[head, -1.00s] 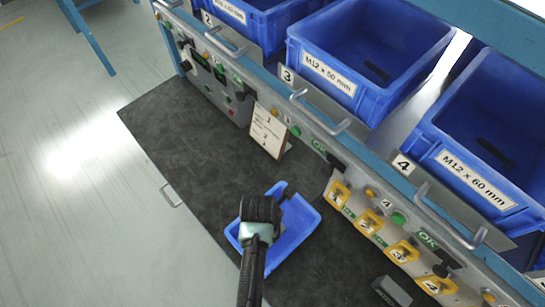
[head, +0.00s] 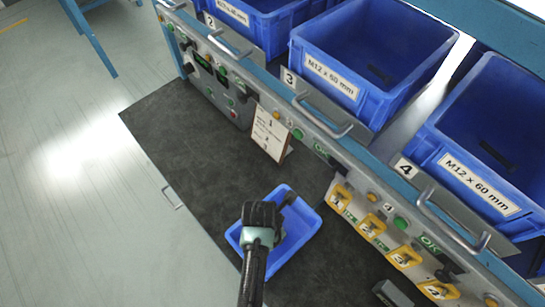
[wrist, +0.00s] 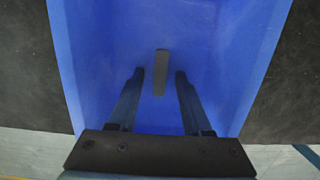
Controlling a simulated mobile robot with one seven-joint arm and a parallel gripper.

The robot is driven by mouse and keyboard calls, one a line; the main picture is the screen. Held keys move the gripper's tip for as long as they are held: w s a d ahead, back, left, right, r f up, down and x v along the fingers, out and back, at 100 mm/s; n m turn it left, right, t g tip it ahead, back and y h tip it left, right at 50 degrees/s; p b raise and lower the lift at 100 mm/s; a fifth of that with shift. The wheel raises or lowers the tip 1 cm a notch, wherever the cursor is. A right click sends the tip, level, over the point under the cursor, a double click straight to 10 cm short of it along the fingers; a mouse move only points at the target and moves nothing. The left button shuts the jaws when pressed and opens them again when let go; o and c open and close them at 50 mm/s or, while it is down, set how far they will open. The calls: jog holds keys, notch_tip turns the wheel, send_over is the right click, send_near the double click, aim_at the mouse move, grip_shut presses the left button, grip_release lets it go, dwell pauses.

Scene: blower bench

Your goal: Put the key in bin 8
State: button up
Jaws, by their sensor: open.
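A small dark grey bar, which I take to be the key (wrist: 161,72), lies in a blue tray (wrist: 85,60) in the wrist view. My gripper (wrist: 160,75) is open, with one finger on each side of the bar's near part. A gap shows on both sides, so neither finger visibly touches it. In the head view my gripper (head: 263,213) reaches over the same tray (head: 310,222) and hides much of its inside. I cannot pick out the key there for sure. No bin numbered 8 shows.
The tray stands on a dark bench mat (head: 185,135). Behind are a control panel, a standing card (head: 269,134) and large blue bins with plates 2, 3 (head: 360,60) and 4 (head: 480,150). Yellow switches (head: 372,226) and a grey block (head: 392,293) are at the right.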

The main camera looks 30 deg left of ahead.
notch_tip(320, 180, up, 12)
jog(key=s+p, duration=0.1)
jog(key=shift+s+a, duration=0.35)
dwell(0.4)
